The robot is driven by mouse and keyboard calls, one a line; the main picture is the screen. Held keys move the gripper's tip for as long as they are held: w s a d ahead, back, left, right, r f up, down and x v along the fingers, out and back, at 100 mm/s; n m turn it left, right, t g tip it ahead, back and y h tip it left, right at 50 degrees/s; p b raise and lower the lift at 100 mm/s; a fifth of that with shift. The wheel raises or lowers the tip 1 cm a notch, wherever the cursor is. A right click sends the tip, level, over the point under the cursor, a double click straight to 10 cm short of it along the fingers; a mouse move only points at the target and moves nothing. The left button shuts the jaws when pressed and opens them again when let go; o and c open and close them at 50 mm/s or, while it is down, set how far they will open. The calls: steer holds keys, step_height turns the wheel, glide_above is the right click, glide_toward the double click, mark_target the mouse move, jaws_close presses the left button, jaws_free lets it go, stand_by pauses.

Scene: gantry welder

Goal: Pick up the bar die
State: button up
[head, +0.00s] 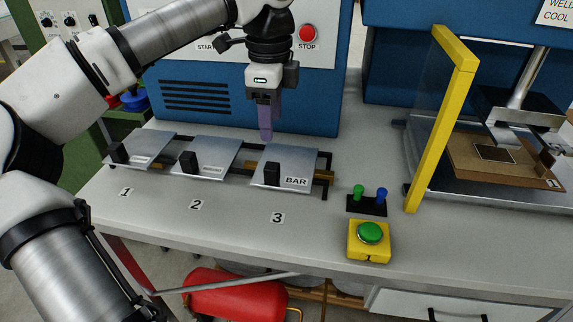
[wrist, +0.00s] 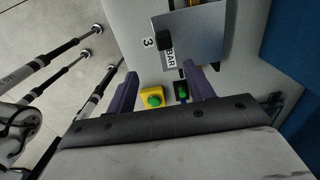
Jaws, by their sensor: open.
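The bar die (head: 292,160) is a flat grey metal plate labelled BAR, lying on a dark rack behind the number 3 at the right end of a row of plates. Its upright black handle (head: 272,174) stands near its front left part. In the wrist view the plate (wrist: 206,30) is at the top, with its black handle (wrist: 168,54) near the line between my fingertips.
Two similar plates with black handles lie at position 2 (head: 208,157) and position 1 (head: 143,148); their labels are unreadable. A yellow box with a green button (head: 370,233) and small green and blue knobs stand to the right. A yellow-framed guard (head: 440,120) and blue machine cabinet (head: 200,95) border the bench.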

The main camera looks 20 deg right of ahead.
steer(key=p, duration=0.1)
glide_above(275, 166)
steer(key=f, duration=0.7)
steer(key=shift+s+a, duration=0.25)
steer(key=shift+w+d+f+p, duration=0.15)
steer(key=shift+f+p, duration=0.45)
steer(key=shift+f, duration=0.8)
steer(key=shift+w+d+f+p, duration=0.1)
steer(key=shift+f+p, duration=0.5)
steer(key=shift+f, duration=0.75)
jaws_close()
steer(key=shift+r, duration=0.1)
